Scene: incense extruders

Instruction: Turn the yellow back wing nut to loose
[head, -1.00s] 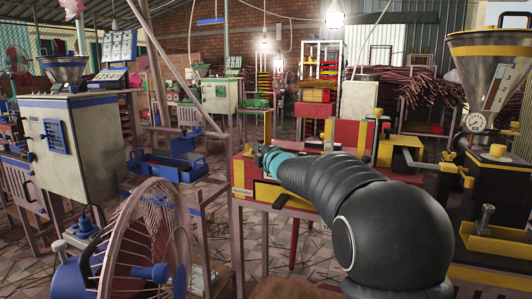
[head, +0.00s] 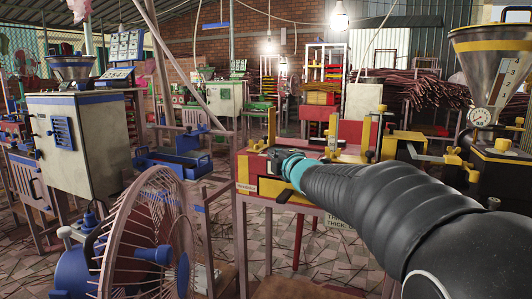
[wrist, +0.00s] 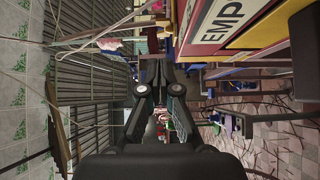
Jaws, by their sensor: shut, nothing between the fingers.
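Yellow wing-nut-like fittings (head: 453,152) sit on the left side of the black and yellow hopper machine (head: 484,158) at the right of the head view. Which of them is the back wing nut I cannot tell for sure. My gripper (head: 274,155) is at the red and yellow table machine, left of and well apart from these fittings. It is small and dark there, beyond the teal ring of my arm. In the wrist view my gripper (wrist: 157,86) is shut and empty, and no wing nut is clear.
The red and yellow machine (head: 246,172) stands on a red-legged table near my gripper, with yellow posts behind. A round fan-like wire guard (head: 125,235) is at front left. Tiled floor (head: 228,235) is partly clear.

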